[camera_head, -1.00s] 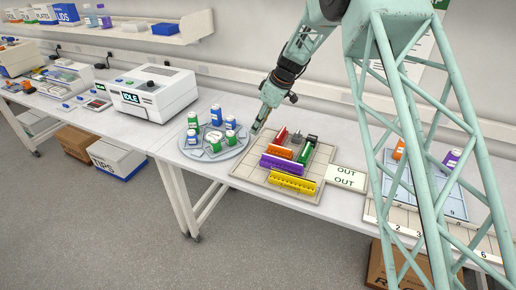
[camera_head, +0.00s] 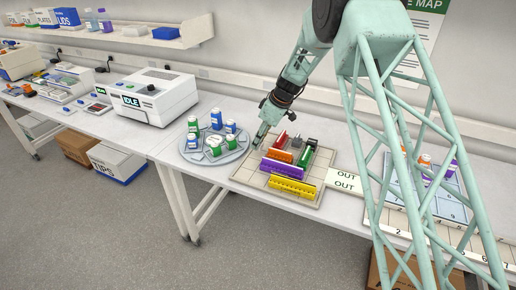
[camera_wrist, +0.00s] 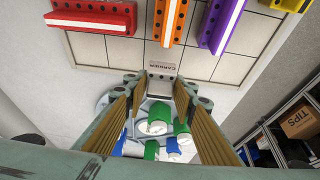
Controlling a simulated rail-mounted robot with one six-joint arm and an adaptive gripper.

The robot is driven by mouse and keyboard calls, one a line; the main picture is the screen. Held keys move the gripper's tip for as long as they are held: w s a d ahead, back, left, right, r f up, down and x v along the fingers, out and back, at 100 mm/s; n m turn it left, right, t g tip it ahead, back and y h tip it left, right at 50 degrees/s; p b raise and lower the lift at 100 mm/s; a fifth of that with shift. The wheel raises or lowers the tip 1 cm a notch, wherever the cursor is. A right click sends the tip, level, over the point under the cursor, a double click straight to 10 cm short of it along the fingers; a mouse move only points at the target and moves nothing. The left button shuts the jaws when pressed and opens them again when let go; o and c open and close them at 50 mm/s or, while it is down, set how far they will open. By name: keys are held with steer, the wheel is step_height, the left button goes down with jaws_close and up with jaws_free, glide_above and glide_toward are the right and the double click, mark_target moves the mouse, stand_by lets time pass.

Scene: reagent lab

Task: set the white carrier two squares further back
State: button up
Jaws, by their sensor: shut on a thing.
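My gripper (camera_wrist: 161,88) has its fingers closed on a small pale piece with dark holes, the white carrier (camera_wrist: 161,73), seen end-on. Most of the carrier is hidden by the fingers. In the head view my gripper (camera_head: 258,142) is low at the left part of the squared board (camera_head: 246,173), and the carrier cannot be made out there. On the board stand a red carrier (camera_head: 280,139), an orange carrier (camera_head: 280,155), a purple carrier (camera_head: 282,168), a yellow carrier (camera_head: 292,187) and a green carrier (camera_head: 306,154).
A round tray (camera_head: 237,153) with several green- and blue-capped bottles stands just left of the board. A small grey piece (camera_head: 297,141) is near the board's back. An OUT card (camera_head: 345,181) lies to the right. The board's left squares look free.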

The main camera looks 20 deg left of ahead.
steer(key=shift+f, duration=1.8)
steer(key=shift+f, duration=0.15)
steer(key=o, duration=0.8)
steer(key=shift+o, duration=0.2)
steer(key=shift+r, duration=0.35)
steer(key=v, duration=1.1)
steer(key=shift+d+r, duration=0.2)
steer(key=shift+r, duration=0.1)
